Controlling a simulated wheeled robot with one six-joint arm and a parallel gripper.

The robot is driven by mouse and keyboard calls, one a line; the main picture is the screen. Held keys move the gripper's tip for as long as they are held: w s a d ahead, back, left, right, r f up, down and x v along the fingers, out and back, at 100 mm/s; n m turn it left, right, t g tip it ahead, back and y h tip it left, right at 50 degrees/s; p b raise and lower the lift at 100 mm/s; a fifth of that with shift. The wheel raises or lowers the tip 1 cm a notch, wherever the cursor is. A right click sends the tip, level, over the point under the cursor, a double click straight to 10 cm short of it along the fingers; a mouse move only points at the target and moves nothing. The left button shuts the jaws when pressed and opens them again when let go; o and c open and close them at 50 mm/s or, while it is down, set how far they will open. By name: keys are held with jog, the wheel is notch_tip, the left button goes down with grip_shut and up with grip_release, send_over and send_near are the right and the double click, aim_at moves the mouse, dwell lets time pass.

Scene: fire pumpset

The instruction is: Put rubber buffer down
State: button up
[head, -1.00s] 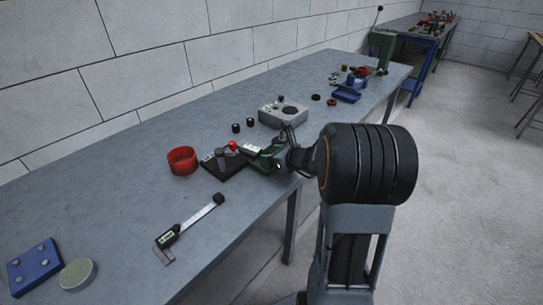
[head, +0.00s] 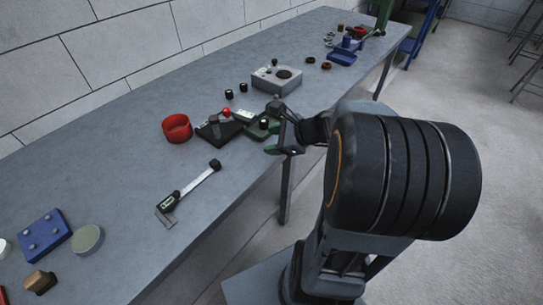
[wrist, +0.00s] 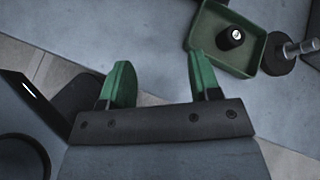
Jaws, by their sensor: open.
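A small black cylinder with a light metal centre, which looks like the rubber buffer (wrist: 230,37), stands in a shallow green tray (wrist: 212,22) in the wrist view. In the head view, the green tray (head: 250,134) lies near the table's front edge, with the dark buffer (head: 264,122) small in it. My gripper (wrist: 160,66) is open, with nothing between its green fingers. The tray and buffer lie beyond and to the right of the fingers in the wrist view. In the head view, my gripper (head: 274,130) is at the tray's right side, over the table edge.
A black stand with a red knob (head: 226,113) is left of the tray, beside a red ring-shaped cup (head: 177,127).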

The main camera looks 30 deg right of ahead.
jog(key=s+a+n+g+h, duration=0.2)
jog(key=s+a+n+h, duration=0.1)
jog(key=n, duration=0.8)
jog(key=s+a+n+g+h, duration=0.3)
jog(key=s+n, duration=0.3)
jog(key=n, duration=0.6)
jog(key=shift+s+a+f+n+h, duration=0.2)
jog(key=shift+s+a+n+h, duration=0.1)
jog(key=shift+a+h, duration=0.25)
notch_tip(320, 180, up, 16)
jog(key=p, duration=1.4)
jog(key=shift+s+a+f, duration=0.15)
jog(key=shift+a+f, duration=0.1)
jog(key=shift+a, duration=0.05)
